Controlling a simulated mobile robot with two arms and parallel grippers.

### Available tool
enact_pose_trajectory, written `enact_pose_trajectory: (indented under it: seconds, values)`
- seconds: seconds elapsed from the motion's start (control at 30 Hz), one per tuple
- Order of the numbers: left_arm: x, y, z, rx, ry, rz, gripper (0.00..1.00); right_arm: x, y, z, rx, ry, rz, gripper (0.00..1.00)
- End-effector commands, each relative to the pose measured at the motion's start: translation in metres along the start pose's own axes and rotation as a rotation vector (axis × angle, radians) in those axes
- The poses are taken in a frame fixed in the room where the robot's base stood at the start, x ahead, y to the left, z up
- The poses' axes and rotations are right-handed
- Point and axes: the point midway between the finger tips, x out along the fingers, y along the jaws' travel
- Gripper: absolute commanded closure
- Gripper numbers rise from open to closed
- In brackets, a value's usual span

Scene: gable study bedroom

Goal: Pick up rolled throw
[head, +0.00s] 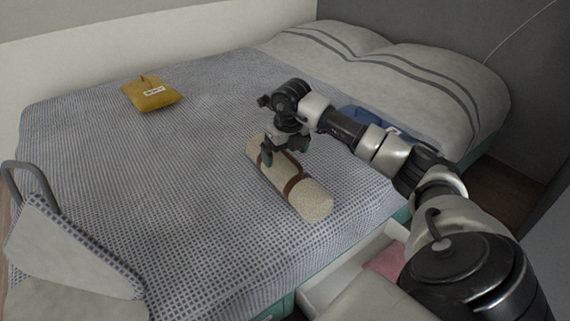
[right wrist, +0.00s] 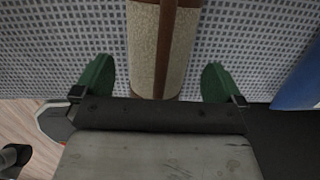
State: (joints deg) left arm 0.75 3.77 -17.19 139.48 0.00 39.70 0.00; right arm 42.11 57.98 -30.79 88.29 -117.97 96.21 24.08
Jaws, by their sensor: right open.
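The rolled throw (head: 313,203) is a cream, speckled cylinder with brown straps, lying on the bed near its right edge. My right gripper (head: 270,154) is over the far part of the roll and partly hides it. In the right wrist view, the throw (right wrist: 143,50) runs up the middle of the picture. The green fingers of my right gripper (right wrist: 157,82) are spread wide, one to each side of the roll, with visible gaps. The gripper is open and holds nothing. Whether the fingertips are level with the roll is unclear. My left gripper is out of view.
A yellow pouch (head: 152,93) with a tag lies on the checked bedspread (head: 130,185). A blue item (head: 360,118) lies behind my right arm, near the striped pillows (head: 440,85). An open drawer (head: 345,270) with something pink sticks out below the bed. A grey chair (head: 70,250) stands at left.

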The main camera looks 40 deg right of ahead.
Motion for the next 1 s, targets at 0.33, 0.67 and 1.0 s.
enact_pose_trajectory:
  seconds: [0.33,0.67,1.0]
  values:
    - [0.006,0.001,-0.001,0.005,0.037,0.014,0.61,0.022,0.000,0.000,-0.001,-0.001,-0.001,0.00]
    - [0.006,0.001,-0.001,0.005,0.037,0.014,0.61,0.021,0.000,0.000,-0.001,-0.001,-0.001,0.34]
    - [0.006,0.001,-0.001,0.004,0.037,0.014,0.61,0.020,0.000,0.000,0.000,-0.003,0.000,0.63]
